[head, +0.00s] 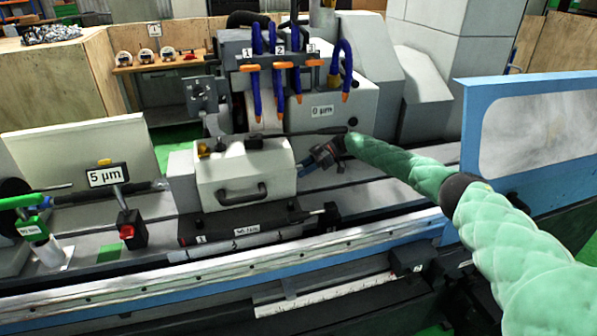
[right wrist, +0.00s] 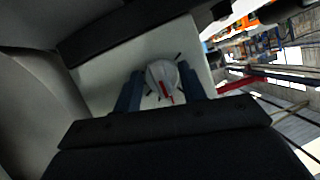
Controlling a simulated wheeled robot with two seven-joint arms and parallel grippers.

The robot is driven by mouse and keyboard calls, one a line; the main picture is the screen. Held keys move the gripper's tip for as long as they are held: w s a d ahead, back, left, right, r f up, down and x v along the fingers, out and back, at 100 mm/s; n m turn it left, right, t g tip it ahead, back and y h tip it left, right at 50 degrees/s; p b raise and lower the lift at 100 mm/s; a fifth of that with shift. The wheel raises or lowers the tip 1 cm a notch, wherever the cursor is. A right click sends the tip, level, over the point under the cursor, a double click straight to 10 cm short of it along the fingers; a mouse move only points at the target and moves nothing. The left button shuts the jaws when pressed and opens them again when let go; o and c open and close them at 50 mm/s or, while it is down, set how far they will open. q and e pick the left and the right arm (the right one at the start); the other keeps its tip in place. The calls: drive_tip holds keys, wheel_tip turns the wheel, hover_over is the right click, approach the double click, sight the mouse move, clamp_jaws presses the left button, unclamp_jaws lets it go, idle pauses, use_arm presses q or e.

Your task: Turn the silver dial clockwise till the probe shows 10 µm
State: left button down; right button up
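The silver dial (right wrist: 163,80) shows in the right wrist view as a round knob with a red pointer mark and black ticks on the pale panel around it. My right gripper (right wrist: 160,88) has one dark blue finger on each side of the dial, with a narrow gap visible at the left finger. In the head view, my right gripper (head: 325,156) is at the right side of the white housing, and the dial is hidden there. The probe's display (head: 105,177) reads 5 µm. My left gripper is not in view.
The white housing (head: 245,172) has a black handle. A second label (head: 322,112) on the grey machine reads 0 µm. Blue and orange hoses (head: 278,75) hang above the housing. A blue-framed guard (head: 535,125) stands at the right, beyond my right arm.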

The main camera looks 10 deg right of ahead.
drive_tip(key=shift+d, duration=0.1)
drive_tip(key=b+v, duration=0.1)
drive_tip(key=v, duration=0.5)
drive_tip(key=shift+d+r, duration=0.2)
drive_tip(key=shift+d, duration=0.15)
